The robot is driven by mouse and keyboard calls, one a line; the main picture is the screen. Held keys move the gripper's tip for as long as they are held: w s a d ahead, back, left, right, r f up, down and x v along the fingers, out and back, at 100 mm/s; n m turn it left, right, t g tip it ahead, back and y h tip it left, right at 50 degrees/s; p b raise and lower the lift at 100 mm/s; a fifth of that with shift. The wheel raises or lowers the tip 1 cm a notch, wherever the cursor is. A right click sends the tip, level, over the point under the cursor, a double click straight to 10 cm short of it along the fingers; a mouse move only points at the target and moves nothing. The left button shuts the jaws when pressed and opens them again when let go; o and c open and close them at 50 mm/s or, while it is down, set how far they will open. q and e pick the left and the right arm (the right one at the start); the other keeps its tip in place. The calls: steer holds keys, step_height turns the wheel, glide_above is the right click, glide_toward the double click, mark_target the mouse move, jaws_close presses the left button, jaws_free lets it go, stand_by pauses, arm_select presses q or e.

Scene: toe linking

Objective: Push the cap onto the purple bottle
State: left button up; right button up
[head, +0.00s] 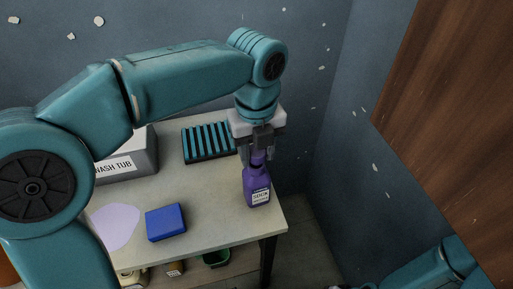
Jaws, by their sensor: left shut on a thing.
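The purple bottle (257,187) stands upright near the right edge of the table, with a pale label on its front. My left gripper (258,153) points down directly over the bottle's top. It is shut on a small purple piece at the top of the bottle, which looks like the cap (258,158). The fingers partly hide this piece, and I cannot tell whether it is seated on the neck. My right arm shows at the lower right, but its gripper is not clearly in view.
A grey box labelled WASH TUB (142,155) and a dark rack with teal slats (208,142) stand at the back of the table (215,205). A blue block (166,222) and a pale lilac patch (113,226) lie in front. A lower shelf holds several items. A wall stands right.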

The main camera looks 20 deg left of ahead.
arm_select(q)
steer(key=shift+f+b, duration=0.6)
steer(key=shift+f, duration=0.35)
steer(key=o, duration=1.1)
